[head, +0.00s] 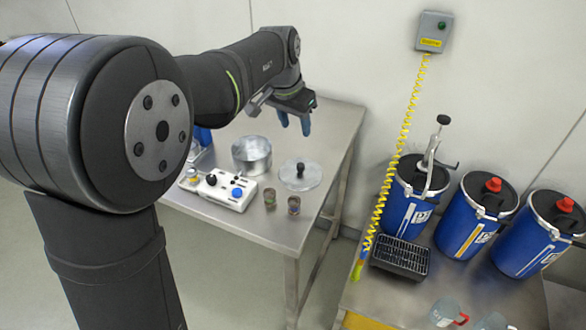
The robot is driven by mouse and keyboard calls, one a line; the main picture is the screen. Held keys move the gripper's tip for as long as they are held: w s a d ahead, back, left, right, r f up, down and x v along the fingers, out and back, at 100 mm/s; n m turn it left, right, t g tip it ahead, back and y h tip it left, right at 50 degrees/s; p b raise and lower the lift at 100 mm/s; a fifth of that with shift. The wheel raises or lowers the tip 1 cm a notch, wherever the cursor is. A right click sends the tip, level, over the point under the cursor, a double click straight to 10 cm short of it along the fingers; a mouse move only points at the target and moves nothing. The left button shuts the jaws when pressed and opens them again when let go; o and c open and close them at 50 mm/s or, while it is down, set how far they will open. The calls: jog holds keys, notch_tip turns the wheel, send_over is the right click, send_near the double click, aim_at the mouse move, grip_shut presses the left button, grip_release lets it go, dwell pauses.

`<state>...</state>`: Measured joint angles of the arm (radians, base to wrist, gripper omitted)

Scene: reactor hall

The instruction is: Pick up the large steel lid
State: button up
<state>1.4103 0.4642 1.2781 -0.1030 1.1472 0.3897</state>
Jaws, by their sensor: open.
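The large steel lid (300,182) lies flat on the steel table, a shiny round disc with a black knob (300,169) standing up at its middle. A steel pot (252,155) stands just left of it; its top looks open. My gripper (294,123) hangs above the table, above and behind the lid in the picture, apart from it. Its bluish fingers point down and are open, with nothing seen between them. The lid is in plain view.
A white control box (221,189) with a joystick and blue button sits left of the lid. Two small jars (270,198) (294,205) stand in front of it. Blue drums (409,197), a black tray (400,258) and a yellow coiled cable (395,160) are at right. The steel table (335,140) is bare at its right.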

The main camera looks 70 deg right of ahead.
send_over(301, 164)
jog(key=a, duration=0.2)
jog(key=a+x, duration=0.1)
jog(key=x, duration=0.6)
jog(key=a+x, duration=0.1)
jog(key=x, duration=0.2)
jog(key=shift+w+a+f, duration=0.1)
jog(key=shift+a+f, duration=0.1)
jog(key=shift+f, duration=0.55)
jog(key=shift+w+x, duration=0.15)
jog(key=shift+x, duration=1.15)
jog(key=shift+w+x, duration=0.2)
jog(key=shift+x, duration=1.15)
jog(key=shift+a, duration=0.15)
grip_shut()
jog(key=shift+r, duration=0.1)
